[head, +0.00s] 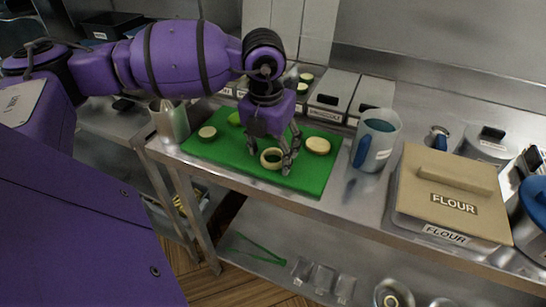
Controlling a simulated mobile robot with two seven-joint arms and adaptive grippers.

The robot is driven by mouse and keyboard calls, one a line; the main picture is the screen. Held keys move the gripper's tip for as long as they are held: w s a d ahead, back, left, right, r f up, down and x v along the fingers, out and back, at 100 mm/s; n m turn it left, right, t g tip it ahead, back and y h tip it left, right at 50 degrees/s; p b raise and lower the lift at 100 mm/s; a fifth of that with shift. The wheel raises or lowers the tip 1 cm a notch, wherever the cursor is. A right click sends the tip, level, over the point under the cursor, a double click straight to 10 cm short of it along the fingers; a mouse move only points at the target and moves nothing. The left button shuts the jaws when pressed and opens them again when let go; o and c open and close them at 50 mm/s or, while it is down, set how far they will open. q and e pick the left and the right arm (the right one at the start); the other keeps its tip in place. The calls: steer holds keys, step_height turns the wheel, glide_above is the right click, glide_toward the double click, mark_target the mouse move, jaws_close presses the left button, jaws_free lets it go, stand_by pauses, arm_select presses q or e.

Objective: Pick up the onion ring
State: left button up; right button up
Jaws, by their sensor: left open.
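The onion ring (271,158) is a pale ring lying on the green cutting board (215,162) on the steel counter. My left gripper (271,157) points down right over the onion ring, with its fingers apart on either side of it. The fingertips are at about the height of the board; whether they touch the ring I cannot tell. My right gripper is not in the picture.
A round pale slice (317,146) lies right of the ring, and a green-edged slice (208,133) lies left. A blue-handled pitcher (376,140) and a flour bin (455,190) stand to the right. A metal container (170,121) stands at the board's left.

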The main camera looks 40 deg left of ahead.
arm_select(q)
steer(key=c, duration=0.9)
